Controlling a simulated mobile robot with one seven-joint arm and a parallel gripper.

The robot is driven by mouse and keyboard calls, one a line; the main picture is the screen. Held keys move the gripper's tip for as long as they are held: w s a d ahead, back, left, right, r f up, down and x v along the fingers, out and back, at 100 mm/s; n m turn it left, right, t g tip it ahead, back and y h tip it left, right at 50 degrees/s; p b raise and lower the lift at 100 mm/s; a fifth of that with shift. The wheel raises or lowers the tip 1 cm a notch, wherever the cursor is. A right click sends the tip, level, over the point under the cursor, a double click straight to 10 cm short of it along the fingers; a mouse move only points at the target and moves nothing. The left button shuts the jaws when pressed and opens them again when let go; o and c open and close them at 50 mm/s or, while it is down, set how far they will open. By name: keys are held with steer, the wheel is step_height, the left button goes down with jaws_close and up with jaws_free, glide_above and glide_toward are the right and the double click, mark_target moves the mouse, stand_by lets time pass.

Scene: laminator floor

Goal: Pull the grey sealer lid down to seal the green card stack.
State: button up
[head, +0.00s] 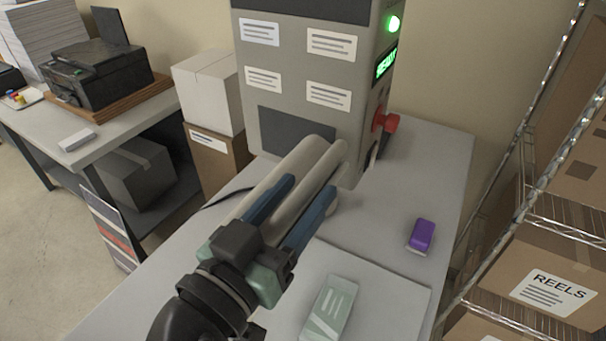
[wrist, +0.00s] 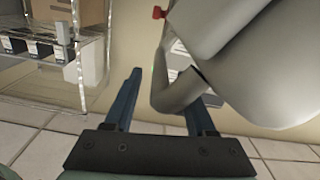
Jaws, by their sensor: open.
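The grey sealer lid (head: 292,165) is a long rounded body sloping down from the front of the grey machine. Its underside and a bent handle bar (wrist: 172,95) fill the upper right of the wrist view (wrist: 240,65). My gripper (head: 309,187) is open, its blue fingers on either side of the lid's bar in the head view. In the wrist view, the bar passes between the fingers of my gripper (wrist: 163,88) and partly hides the right one; contact cannot be told. A pale green block with a white label, seemingly the card stack (head: 333,308), lies on a white board, right of my gripper.
The machine (head: 290,85) has a lit green light, a green display and a red knob (head: 385,122). A purple block (head: 421,235) lies on the grey table (head: 440,160). A wire shelf with boxes (head: 560,265) stands close on the right. A printer (head: 100,75) stands far left.

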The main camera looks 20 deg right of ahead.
steer(key=shift+w+d, duration=0.3)
steer(key=shift+d, duration=0.1)
steer(key=shift+c, duration=0.2)
jaws_close()
stand_by(1.1)
